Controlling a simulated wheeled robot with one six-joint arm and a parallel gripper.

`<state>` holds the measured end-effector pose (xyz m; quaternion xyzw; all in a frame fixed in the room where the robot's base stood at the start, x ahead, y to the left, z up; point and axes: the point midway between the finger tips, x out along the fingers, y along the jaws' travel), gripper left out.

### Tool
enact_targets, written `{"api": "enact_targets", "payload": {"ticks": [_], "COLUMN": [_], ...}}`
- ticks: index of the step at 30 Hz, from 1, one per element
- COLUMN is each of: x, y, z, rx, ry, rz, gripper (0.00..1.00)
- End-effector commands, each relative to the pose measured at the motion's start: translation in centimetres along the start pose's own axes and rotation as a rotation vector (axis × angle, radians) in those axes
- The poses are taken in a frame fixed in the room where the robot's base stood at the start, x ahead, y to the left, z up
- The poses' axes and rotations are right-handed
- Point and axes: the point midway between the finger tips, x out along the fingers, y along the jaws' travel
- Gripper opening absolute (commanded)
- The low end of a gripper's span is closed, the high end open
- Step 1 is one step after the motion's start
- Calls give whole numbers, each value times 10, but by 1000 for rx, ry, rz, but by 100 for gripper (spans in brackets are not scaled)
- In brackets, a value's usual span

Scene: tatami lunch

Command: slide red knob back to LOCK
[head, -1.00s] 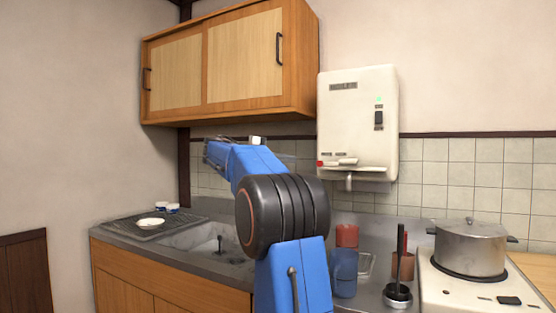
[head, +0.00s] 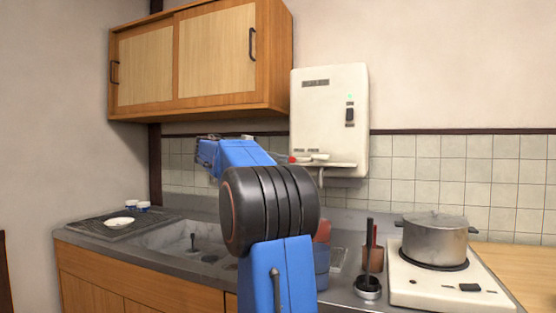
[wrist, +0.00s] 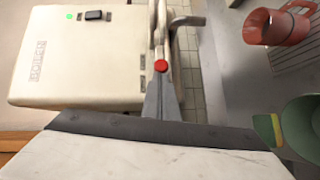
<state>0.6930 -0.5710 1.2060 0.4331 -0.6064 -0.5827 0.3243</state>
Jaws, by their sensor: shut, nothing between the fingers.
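The red knob (head: 292,160) sits at the lower left of the white wall heater (head: 330,110), beside its bottom ledge. In the wrist view the red knob (wrist: 160,66) is right at the tips of my gripper (wrist: 160,82). The fingers are shut together with nothing between them. I cannot tell whether the tips touch the knob. In the head view my blue arm hides most of the gripper. The slider's lettering is too small to read.
A small green light (head: 350,98) and dark switch (head: 350,116) are on the heater's front. Below are a sink (head: 180,240), a utensil holder (head: 368,288), a brown cup (head: 373,258) and a pot (head: 434,242) on a stove. A wooden cupboard (head: 215,60) hangs at upper left.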

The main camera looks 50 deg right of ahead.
Motion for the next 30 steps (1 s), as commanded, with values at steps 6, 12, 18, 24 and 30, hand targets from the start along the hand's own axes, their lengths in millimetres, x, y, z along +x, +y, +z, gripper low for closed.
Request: {"api": "enact_targets", "payload": {"ticks": [6,12,18,24,30], "x": [17,35,36,36,32], "y": [5,10,9,9,10], "z": [20,41,42,41,34], "rx": [1,2,1,1,0], "ry": [-3,-2,-2,-3,0], "rz": [1,1,0,0,1], "gripper": [0,0,0,0,0]}}
